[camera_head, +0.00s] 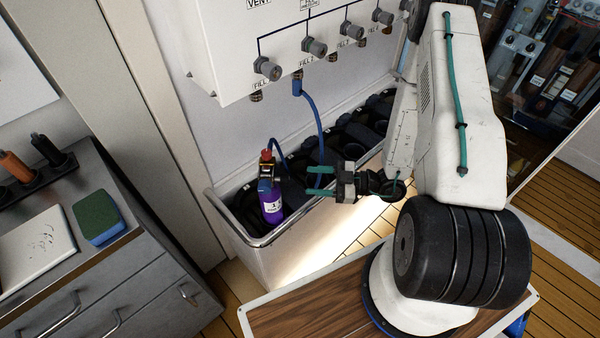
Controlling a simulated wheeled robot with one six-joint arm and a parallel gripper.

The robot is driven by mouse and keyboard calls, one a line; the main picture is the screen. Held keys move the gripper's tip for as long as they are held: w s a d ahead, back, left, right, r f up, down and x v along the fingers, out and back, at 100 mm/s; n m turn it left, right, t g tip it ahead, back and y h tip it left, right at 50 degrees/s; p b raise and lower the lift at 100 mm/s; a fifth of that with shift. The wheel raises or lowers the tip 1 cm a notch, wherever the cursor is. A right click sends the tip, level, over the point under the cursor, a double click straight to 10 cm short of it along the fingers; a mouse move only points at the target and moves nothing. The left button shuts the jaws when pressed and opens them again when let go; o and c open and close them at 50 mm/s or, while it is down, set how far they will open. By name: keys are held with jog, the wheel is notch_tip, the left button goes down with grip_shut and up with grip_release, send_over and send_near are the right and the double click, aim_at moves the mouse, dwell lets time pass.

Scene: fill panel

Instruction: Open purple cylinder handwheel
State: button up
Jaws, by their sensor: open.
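The purple cylinder (271,205) stands slightly tilted in the left end of the rack, with a white label on its front. Its red handwheel (266,156) is at the top, above a dark valve fitting. A blue hose (314,115) joins the valve area to a connector under the fill panel. My gripper (320,181) is open and empty, with its two green fingers pointing left toward the cylinder. It is to the right of the handwheel and a little lower in the picture, apart from it.
The white fill panel (225,60) with several grey knobs hangs above the rack. The rack's metal rim (228,215) runs around the cylinder. Several dark empty-looking slots lie to the right. A bench with a green and blue sponge (98,218) stands at left.

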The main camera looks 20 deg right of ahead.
aim_at(285, 179)
jog(key=x, duration=0.7)
jog(key=shift+a, duration=0.2)
jog(key=shift+w, duration=0.15)
jog(key=shift+c, duration=0.3)
